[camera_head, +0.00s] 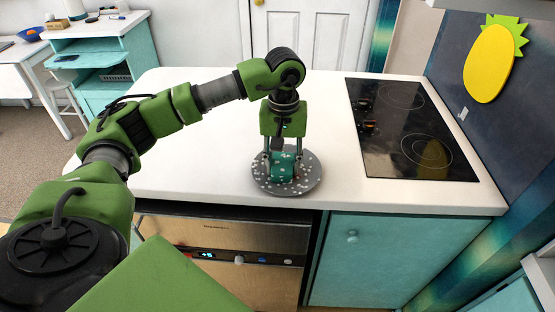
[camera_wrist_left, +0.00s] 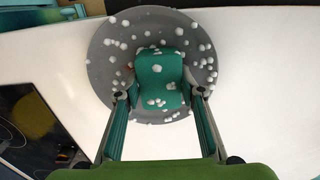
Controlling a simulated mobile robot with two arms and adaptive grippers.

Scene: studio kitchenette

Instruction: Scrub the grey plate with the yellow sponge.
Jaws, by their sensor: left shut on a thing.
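The grey plate (camera_head: 311,179) lies on the white counter near its front edge, dotted with white foam-like blobs. It also shows in the left wrist view (camera_wrist_left: 101,62). My left gripper (camera_head: 283,157) points down over the plate. It is shut on a teal-green block (camera_head: 284,169) that looks like the sponge; it appears green, not yellow. In the left wrist view, the sponge (camera_wrist_left: 158,72) sits between the fingers against the plate, with white blobs on it. The plate's part under the sponge is hidden. My right gripper is not in view.
A black cooktop (camera_head: 408,130) is set into the counter (camera_head: 210,150) right of the plate. An oven (camera_head: 225,240) is below the counter front. The counter around the plate is clear. A yellow pineapple decoration (camera_head: 489,65) is on the right wall.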

